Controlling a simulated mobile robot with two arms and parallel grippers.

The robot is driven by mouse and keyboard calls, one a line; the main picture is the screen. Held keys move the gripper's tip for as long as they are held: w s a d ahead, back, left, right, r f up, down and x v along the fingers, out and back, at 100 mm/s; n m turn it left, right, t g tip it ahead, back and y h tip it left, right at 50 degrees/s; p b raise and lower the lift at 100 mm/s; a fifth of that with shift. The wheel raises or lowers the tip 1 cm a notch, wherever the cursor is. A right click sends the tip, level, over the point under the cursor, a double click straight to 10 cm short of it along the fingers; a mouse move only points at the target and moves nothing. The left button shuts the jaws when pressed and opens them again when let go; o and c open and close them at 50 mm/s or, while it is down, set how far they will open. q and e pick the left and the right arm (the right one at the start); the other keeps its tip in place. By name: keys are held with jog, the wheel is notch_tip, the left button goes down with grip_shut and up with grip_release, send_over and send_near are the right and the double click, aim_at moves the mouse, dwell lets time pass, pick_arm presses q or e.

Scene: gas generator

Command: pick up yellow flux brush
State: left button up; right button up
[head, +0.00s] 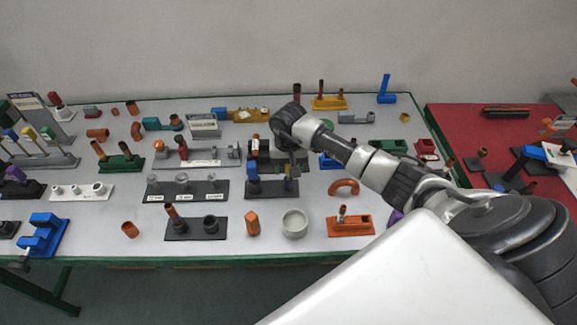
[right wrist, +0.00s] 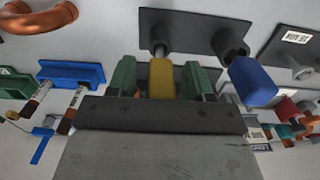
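The yellow flux brush (right wrist: 161,78) stands in a holder on a dark plate (right wrist: 188,30) in the right wrist view. My right gripper (right wrist: 160,82) has its two green fingertips on either side of the yellow handle, with a narrow gap visible on each side. It looks open around the brush. In the head view, my right gripper (head: 289,165) points down over the dark plate (head: 270,190) and largely hides the yellow brush. My left gripper is not in view.
A blue-handled tool (right wrist: 251,82) stands in the same plate, close beside my right gripper. An orange pipe bend (head: 344,187) lies to the right of the plate. A labelled dark rack (head: 185,192) is to its left. The table is crowded with other parts.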

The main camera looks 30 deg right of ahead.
jog(key=c, duration=0.7)
jog(key=shift+c, duration=0.2)
jog(key=shift+r, duration=0.1)
